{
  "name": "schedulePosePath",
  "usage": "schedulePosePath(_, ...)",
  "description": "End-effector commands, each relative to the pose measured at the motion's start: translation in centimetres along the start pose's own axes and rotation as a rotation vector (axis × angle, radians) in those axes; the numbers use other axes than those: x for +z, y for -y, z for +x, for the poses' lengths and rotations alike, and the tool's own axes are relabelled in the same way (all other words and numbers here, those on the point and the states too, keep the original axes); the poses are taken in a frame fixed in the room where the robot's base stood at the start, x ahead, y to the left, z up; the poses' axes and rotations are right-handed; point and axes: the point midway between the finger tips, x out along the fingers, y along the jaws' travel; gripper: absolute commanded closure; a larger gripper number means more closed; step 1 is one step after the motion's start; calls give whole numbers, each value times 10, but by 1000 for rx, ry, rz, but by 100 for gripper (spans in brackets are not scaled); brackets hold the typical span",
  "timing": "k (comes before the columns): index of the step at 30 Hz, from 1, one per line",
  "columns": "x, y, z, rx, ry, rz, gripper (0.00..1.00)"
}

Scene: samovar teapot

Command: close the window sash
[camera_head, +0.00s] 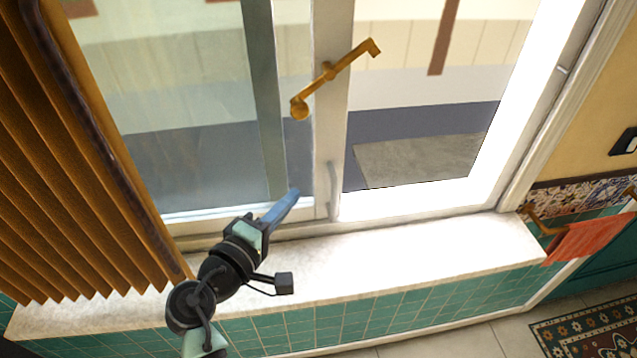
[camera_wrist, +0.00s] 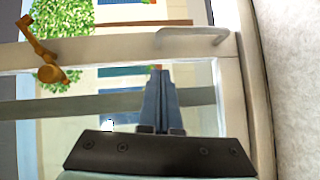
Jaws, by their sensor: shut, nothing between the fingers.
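The window sash has a pale frame around a glass pane on the left, with an upright stile (camera_head: 331,130) near the middle of the window. A white pull handle (camera_head: 333,190) sits low on this stile, and it also shows in the wrist view (camera_wrist: 192,32). A brass lever (camera_head: 330,74) is higher up; it also shows in the wrist view (camera_wrist: 44,52). The right half of the window looks open. My gripper (camera_head: 294,193) has its blue fingers shut and empty, in front of the lower pane, left of the pull handle. Whether the fingertips touch the glass is unclear.
A pale stone sill (camera_head: 420,250) runs below the window, over green tiles. Brown slatted blinds (camera_head: 75,150) hang at the left, close to my arm. A red towel (camera_head: 590,238) hangs on a rail at the right. The sill's right part is clear.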

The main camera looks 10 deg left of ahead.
Motion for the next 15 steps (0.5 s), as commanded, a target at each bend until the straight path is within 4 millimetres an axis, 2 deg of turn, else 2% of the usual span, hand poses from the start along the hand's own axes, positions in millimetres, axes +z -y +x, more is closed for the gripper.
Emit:
schedulePosePath(1, 0, -4, 11, 2, 3, -3, 100)
schedulePosePath(5, 1, -4, 34, 2, 2, -1, 100)
schedulePosePath(6, 8, -4, 38, -1, 4, 0, 100)
schedulePosePath(15, 28, -1, 58, 0, 0, 1, 100)
